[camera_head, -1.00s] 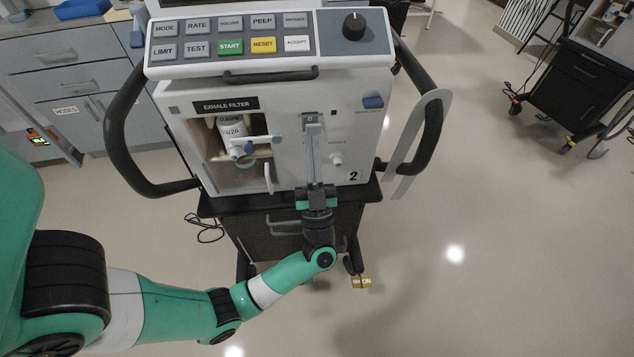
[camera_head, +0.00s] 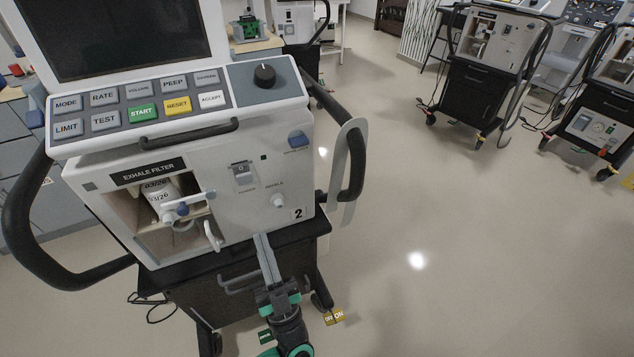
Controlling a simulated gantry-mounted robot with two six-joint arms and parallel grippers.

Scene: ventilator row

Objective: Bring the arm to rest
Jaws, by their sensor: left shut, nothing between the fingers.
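My left gripper (camera_head: 260,240) reaches up from the bottom of the head view, with its long grey fingers shut and nothing between them. Its fingertips show in front of the lower front edge of the ventilator (camera_head: 229,221), below the power switch (camera_head: 242,172). I cannot tell whether they touch it. The green and black wrist (camera_head: 280,298) shows at the bottom; the rest of the arm is out of view. My right gripper is not in view.
The ventilator, marked 2, has an open exhale filter bay (camera_head: 150,222), a button panel (camera_head: 150,100) and black side handles (camera_head: 352,160). It stands on a black cart (camera_head: 190,300). Other ventilators (camera_head: 495,45) stand back right. The floor (camera_head: 430,220) to the right is clear.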

